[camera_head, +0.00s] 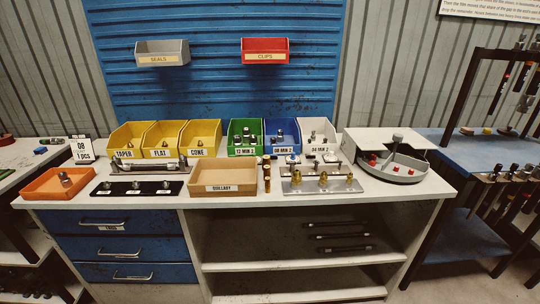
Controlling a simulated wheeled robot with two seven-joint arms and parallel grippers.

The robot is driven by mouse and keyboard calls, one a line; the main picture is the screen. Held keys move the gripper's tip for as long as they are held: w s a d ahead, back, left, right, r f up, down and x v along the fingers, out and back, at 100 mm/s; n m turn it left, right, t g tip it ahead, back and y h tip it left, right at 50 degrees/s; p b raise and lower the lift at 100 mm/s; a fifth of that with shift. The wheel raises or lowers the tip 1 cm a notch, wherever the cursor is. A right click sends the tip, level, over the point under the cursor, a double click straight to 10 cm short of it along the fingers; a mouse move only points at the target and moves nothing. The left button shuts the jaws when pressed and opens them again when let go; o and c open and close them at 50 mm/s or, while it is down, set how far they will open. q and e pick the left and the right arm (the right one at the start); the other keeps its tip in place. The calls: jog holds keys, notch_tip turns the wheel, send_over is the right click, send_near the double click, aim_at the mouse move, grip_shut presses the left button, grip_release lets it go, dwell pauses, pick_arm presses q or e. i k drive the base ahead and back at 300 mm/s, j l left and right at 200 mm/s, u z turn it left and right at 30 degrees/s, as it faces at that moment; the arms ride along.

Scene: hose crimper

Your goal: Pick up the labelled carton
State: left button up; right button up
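A shallow, open, cardboard-brown box (224,176) with a white label on its front stands at the front middle of the workbench top. It looks like the labelled carton; the label's small print is hard to read. It is upright, and its inside looks empty. Neither of my grippers shows in the head view, so nothing is seen touching the box.
A dark strip with fittings (137,188) lies left of the box, and an orange tray (58,184) farther left. Brass fittings on a plate (322,182) stand to its right. Yellow bins (163,150) stand behind. A grey round tray (391,174) is at the right.

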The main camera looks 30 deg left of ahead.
aim_at(216, 177)
jog(key=u, duration=1.3)
jog(key=j, duration=0.1)
jog(key=i+z, duration=0.05)
